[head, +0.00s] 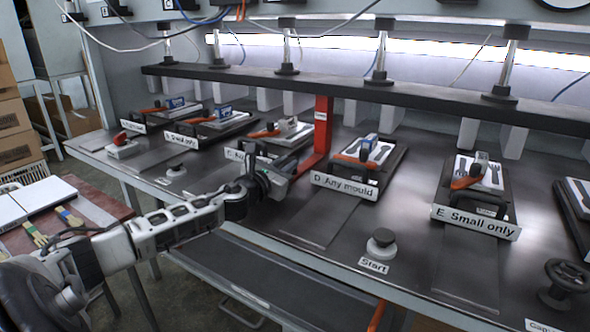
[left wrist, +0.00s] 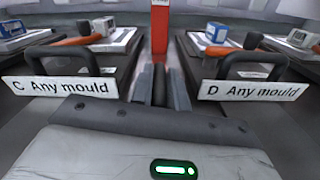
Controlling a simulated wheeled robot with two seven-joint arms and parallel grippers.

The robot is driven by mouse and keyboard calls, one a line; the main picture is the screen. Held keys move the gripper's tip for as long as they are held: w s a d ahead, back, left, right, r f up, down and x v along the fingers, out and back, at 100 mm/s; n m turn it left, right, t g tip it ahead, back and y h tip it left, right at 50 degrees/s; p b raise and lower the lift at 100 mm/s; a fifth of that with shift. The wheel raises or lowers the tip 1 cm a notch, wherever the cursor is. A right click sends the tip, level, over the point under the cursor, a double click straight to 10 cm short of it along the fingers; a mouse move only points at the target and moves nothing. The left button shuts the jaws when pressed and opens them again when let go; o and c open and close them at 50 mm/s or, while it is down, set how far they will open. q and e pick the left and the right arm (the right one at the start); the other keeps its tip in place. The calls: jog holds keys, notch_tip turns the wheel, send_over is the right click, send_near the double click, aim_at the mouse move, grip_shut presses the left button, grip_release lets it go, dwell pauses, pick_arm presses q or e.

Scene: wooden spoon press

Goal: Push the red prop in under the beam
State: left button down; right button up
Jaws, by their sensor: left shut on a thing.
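The red prop (head: 323,128) is an upright red post with a low foot reaching toward the front, between stations C and D. Its top meets the lower edge of the long black beam (head: 420,98) in the head view; I cannot tell how far under it stands. My left gripper (head: 284,172) is low at the prop's front end. In the left wrist view the red post (left wrist: 160,32) is straight ahead, and my left gripper's fingers (left wrist: 158,88) are shut on a dark front part in line with it. My right gripper is not in view.
Mould trays with orange-handled tools flank the prop, behind the signs "C Any mould" (left wrist: 60,87) and "D Any mould" (head: 344,186). Tray E (head: 475,215) is farther right. A Start knob (head: 381,242) and a handwheel (head: 566,280) stand near the front edge.

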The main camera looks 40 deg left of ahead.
pick_arm(q)
jog(key=c, duration=1.7)
grip_release()
jog(key=shift+a+r, duration=0.2)
jog(key=shift+r, duration=0.05)
jog(key=o, duration=0.3)
jog(key=shift+w+f, duration=0.2)
jog(key=shift+w, duration=0.05)
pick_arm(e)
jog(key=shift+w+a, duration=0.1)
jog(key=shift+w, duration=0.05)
pick_arm(q)
jog(key=shift+s+d, duration=0.1)
jog(key=shift+s+f, duration=0.1)
jog(key=shift+s, duration=0.3)
jog(key=s, duration=0.4)
jog(key=s+d+p, duration=0.1)
jog(key=s, duration=0.4)
jog(key=s+d, duration=0.1)
jog(key=s, duration=0.4)
jog(key=shift+s+d, duration=0.15)
jog(key=shift+d, duration=0.05)
jog(key=shift+s, duration=0.25)
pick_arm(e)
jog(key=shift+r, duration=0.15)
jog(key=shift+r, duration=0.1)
